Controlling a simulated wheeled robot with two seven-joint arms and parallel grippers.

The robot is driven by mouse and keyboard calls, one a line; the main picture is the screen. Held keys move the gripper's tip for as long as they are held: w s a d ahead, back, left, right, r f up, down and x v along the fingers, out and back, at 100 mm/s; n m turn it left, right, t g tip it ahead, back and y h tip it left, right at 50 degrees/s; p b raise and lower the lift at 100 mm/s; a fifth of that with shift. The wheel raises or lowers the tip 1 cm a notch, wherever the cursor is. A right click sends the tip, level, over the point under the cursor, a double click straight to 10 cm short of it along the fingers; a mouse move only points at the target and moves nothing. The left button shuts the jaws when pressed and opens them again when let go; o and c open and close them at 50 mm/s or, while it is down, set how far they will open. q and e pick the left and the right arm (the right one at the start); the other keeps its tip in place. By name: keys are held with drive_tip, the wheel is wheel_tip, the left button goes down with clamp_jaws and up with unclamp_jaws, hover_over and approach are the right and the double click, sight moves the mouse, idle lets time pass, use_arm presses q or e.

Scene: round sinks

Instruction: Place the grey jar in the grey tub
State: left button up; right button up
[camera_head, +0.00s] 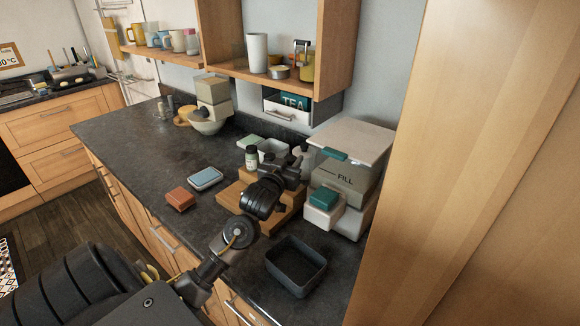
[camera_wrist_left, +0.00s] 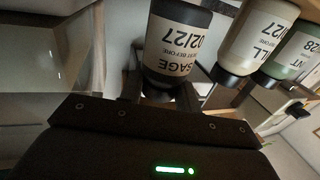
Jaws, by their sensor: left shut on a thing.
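The dark grey jar (camera_wrist_left: 178,42), with a white label reading SAGE, sits between the fingers of my left gripper (camera_wrist_left: 158,93) in the left wrist view. The gripper is shut on it. In the head view my left gripper (camera_head: 287,172) is over the wooden stepped stand at the back of the counter; the arm and gripper mostly hide the jar there. The grey tub (camera_head: 296,267) is an open, empty, dark rectangular tub on the counter, nearer than the gripper and apart from it. My right gripper is not in view.
A green jar (camera_head: 251,157) stands on the wooden stand (camera_head: 232,195), left of the gripper. A red-brown block (camera_head: 180,199) and a blue-grey dish (camera_head: 206,178) lie left. Counter between them and the tub is partly free.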

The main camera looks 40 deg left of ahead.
use_arm(q)
drive_tip(key=shift+f+p, duration=0.5)
drive_tip(key=shift+f, duration=0.5)
drive_tip(key=shift+s, duration=0.1)
drive_tip(key=o, duration=1.2)
drive_tip(key=shift+f, duration=0.1)
drive_tip(key=shift+c, duration=0.2)
